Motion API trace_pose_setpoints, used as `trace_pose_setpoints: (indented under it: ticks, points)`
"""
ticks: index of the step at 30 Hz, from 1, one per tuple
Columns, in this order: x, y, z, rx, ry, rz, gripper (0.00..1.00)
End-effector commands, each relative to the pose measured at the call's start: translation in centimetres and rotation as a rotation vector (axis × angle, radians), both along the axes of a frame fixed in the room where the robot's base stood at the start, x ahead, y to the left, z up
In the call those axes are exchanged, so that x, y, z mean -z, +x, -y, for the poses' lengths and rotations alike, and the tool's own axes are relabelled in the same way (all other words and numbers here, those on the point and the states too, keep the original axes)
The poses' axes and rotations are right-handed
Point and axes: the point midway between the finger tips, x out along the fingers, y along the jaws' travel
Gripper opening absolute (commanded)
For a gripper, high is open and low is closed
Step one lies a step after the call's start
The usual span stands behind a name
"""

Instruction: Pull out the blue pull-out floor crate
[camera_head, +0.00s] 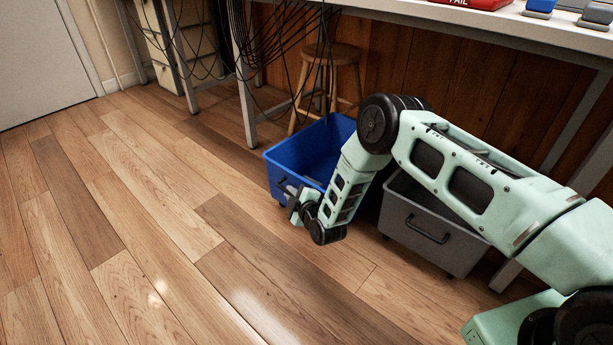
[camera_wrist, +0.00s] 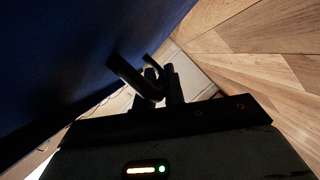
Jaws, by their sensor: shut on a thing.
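The blue floor crate (camera_head: 284,164) stands on the wooden floor beside the table leg, to the left of the grey crate. Its top is open and its front faces the open floor. My gripper (camera_head: 296,203) is at the crate's front, low down. In the wrist view the blue front wall (camera_wrist: 75,60) fills the upper left, and a dark bar handle (camera_wrist: 130,75) stands out from it. My gripper's dark fingers (camera_wrist: 161,85) are shut on this handle. My forearm hides the crate's right side in the head view.
A grey crate (camera_head: 425,234) with a dark handle stands close on the right, partly behind my arm. The workbench (camera_head: 480,17) is above. A wooden stool (camera_head: 333,53) and hanging cables (camera_head: 265,60) are behind. The floor (camera_head: 150,230) in front and left is clear.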

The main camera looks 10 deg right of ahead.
Motion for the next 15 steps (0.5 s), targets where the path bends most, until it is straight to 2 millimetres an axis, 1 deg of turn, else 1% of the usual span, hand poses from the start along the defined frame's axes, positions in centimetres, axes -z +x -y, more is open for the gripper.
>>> trace_pose_setpoints:
  ticks: [1, 3, 15]
  points:
    - [-0.4, -1.1, -1.5, -0.007, -0.002, -0.003, 0.0]
    - [-0.4, -2.2, -3.1, -0.008, -0.001, -0.002, 0.0]
    - [-0.1, -8.5, -11.6, -0.006, -0.001, -0.001, 0.0]
